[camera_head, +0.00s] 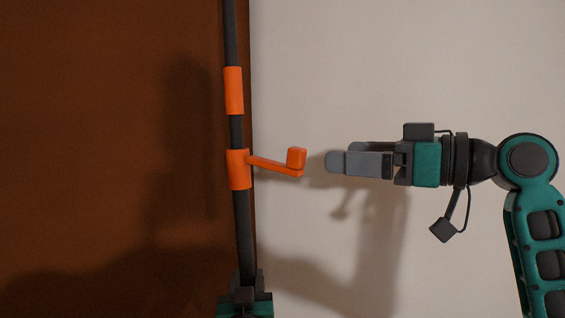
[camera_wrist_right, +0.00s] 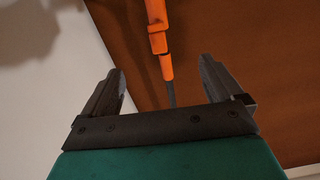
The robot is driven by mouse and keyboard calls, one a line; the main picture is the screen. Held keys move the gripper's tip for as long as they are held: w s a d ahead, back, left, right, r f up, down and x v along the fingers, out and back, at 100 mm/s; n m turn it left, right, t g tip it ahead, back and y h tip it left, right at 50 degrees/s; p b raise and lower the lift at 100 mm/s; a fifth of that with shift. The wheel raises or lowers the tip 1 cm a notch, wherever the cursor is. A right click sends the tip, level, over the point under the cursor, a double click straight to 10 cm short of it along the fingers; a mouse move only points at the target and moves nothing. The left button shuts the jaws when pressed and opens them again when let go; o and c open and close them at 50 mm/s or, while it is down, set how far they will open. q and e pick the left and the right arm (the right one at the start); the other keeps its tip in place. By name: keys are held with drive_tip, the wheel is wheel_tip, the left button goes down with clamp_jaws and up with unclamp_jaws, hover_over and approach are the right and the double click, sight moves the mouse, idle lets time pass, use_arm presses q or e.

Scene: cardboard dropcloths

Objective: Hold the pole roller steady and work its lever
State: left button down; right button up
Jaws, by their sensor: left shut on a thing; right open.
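The pole roller (camera_head: 243,235) is a dark upright pole, leaning slightly, with an orange sleeve (camera_head: 234,90) and an orange collar (camera_head: 238,170) below it. The orange lever (camera_head: 272,165) sticks out to the right from the collar and ends in a blocky knob (camera_head: 297,158). My left gripper (camera_head: 244,284) is shut on the pole low down, at the bottom edge of the head view. My right gripper (camera_head: 335,160) is open, level with the knob and a little right of it. In the right wrist view, orange parts of the pole roller (camera_wrist_right: 158,42) show beyond the open fingers.
A brown panel (camera_head: 110,130) fills the left of the head view, its edge running just behind the pole. A pale surface (camera_head: 330,60) lies to the right, with shadows of my arm on it. The space between the knob and my right fingertips is clear.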

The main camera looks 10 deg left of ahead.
sight(302, 169)
drive_tip(key=shift+x, duration=4.95)
drive_tip(key=c, duration=1.6)
drive_tip(key=shift+s+d+f, duration=0.1)
drive_tip(key=shift+f, duration=1.2)
drive_tip(key=o, duration=1.7)
